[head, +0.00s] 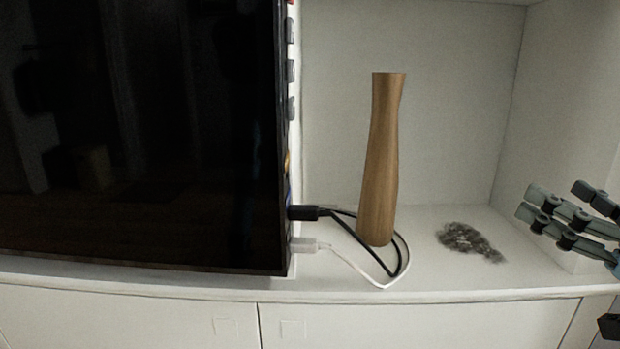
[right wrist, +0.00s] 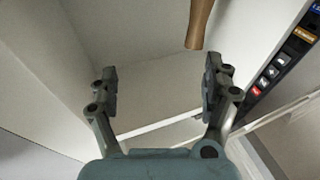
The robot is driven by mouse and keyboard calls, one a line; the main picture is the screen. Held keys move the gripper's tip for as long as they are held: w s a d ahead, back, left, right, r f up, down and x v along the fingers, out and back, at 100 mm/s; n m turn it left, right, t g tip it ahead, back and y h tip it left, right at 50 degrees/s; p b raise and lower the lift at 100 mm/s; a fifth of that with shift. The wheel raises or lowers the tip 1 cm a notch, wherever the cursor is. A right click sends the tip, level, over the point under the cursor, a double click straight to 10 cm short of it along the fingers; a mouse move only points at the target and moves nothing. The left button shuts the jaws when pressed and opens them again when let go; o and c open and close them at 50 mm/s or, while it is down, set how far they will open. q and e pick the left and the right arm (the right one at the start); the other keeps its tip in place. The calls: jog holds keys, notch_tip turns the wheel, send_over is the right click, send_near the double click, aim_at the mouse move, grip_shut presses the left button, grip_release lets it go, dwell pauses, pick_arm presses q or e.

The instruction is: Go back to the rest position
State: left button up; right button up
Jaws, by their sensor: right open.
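My right gripper (head: 566,215) is at the right edge of the head view, in front of the right part of a white shelf niche. In the right wrist view my right gripper (right wrist: 160,92) is open, its two fingers wide apart with nothing between them. My left gripper is in neither view. A tall wooden vase (head: 380,160) stands on the shelf, left of my right gripper and apart from it.
A black screen (head: 140,130) fills the left of the head view. A black cable plug (head: 305,212) and a white plug (head: 305,245) run from its side, their cables looping around the vase's foot. A dark grey patch (head: 470,242) lies on the shelf (head: 430,285). A side wall (head: 570,110) closes the niche.

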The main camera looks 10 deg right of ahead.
jog(key=s+d+f+m+g+h, duration=0.4)
jog(key=d+m+h, duration=0.3)
jog(key=h, duration=0.4)
jog(key=s+d+f+g+h, duration=0.1)
jog(key=s+d+f+g, duration=0.1)
jog(key=s+f+g, duration=0.4)
jog(key=s+a+f+n+g+y, duration=0.3)
jog(key=a+f+y, duration=0.25)
jog(key=a, duration=0.45)
jog(key=s+a+f+n+g+y, duration=0.35)
jog(key=a+f, duration=0.25)
jog(key=a, duration=0.5)
jog(key=s+d+f+g, duration=0.1)
jog(key=d+f, duration=0.1)
jog(key=f, duration=1.2)
jog(key=s+d+f+g, duration=0.1)
jog(key=d+f, duration=0.1)
jog(key=f, duration=1.1)
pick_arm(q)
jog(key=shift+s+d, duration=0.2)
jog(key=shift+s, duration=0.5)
pick_arm(e)
jog(key=s+f, duration=1.4)
jog(key=s, duration=0.3)
jog(key=shift+s+d+f+m+g, duration=0.25)
jog(key=shift+s+d+m+g, duration=0.05)
jog(key=shift+m+g, duration=0.05)
